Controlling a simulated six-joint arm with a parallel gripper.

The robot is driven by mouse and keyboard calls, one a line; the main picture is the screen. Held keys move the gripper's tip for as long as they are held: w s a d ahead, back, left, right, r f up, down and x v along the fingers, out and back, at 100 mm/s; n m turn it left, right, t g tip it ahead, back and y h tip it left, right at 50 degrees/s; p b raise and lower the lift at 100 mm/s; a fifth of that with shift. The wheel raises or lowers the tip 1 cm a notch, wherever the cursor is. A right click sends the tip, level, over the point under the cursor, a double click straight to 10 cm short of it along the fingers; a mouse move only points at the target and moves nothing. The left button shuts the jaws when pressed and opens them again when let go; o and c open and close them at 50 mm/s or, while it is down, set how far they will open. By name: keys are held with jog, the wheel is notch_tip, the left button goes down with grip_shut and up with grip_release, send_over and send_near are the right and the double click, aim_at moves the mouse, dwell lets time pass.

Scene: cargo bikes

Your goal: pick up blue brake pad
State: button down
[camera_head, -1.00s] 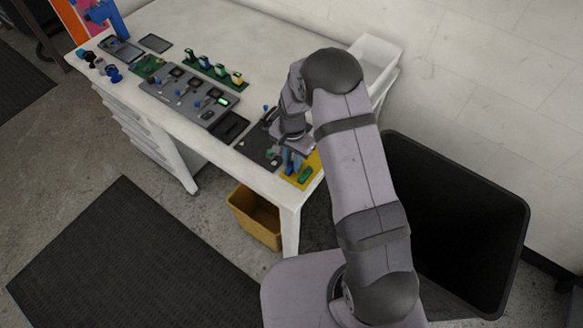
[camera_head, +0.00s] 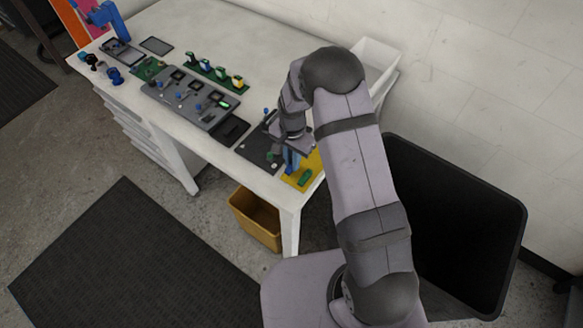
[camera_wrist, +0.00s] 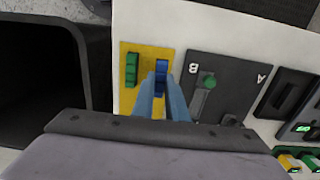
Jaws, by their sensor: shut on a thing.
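The blue brake pad (camera_wrist: 161,72) is between the blue fingertips of my gripper (camera_wrist: 160,88) in the wrist view. My gripper is shut on it, over the yellow plate (camera_wrist: 128,99). I cannot tell whether the pad touches the plate or is lifted off it. A green pad (camera_wrist: 131,70) lies on the same yellow plate, to the left of the blue one.
A dark board marked A and B (camera_wrist: 235,85) with a green knob (camera_wrist: 207,82) lies right of the yellow plate. A grey panel (camera_head: 190,98) with knobs sits further left. A white tray (camera_head: 373,55) stands at the back, and a yellow bin (camera_head: 254,216) is below the table.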

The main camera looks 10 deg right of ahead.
jog(key=shift+r+p, duration=1.65)
jog(key=shift+r, duration=0.85)
